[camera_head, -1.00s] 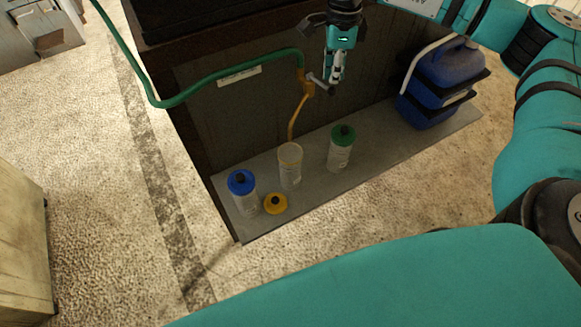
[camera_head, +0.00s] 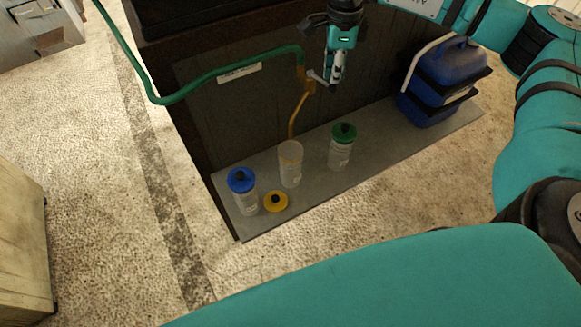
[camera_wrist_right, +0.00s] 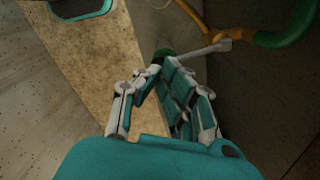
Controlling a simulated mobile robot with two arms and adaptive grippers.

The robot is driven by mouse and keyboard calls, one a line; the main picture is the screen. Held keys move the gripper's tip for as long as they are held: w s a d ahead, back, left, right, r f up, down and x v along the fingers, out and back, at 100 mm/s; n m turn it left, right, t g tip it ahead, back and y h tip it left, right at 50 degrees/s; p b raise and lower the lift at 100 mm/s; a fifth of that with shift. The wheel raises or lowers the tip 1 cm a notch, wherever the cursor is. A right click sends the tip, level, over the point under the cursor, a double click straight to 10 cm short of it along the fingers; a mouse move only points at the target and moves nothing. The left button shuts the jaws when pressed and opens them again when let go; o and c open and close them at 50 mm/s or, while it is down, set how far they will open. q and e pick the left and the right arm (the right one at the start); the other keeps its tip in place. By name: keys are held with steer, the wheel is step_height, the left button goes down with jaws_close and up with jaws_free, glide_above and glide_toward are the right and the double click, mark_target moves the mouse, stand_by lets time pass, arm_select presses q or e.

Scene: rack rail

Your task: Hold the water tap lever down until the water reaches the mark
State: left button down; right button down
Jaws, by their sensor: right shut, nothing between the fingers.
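The brass tap (camera_head: 308,88) hangs at the end of the green hose, with its grey lever (camera_head: 318,78) pointing right toward my right gripper. My right gripper (camera_head: 333,84) is shut and empty, its fingertips at the lever's outer end; I cannot tell whether they touch. In the right wrist view the lever (camera_wrist_right: 200,50) runs just beyond my right fingertips (camera_wrist_right: 158,72). An orange-brown spout pipe (camera_head: 298,115) leads down to an open clear bottle (camera_head: 290,168) standing upright on the grey shelf. The water level and the mark are too small to tell. My left gripper is not in view.
A blue-capped bottle (camera_head: 243,195) and a loose yellow cap (camera_head: 276,202) are left of the open bottle. A green-capped bottle (camera_head: 340,152) stands to its right. A blue canister (camera_head: 440,85) stands at the right end of the shelf (camera_head: 375,140). The green hose (camera_head: 200,85) crosses the dark panel.

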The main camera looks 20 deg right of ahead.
mark_target(333, 87)
steer(key=shift+f+b, duration=1.65)
steer(key=shift+f, duration=0.65)
steer(key=shift+r, duration=0.1)
stand_by(5.6)
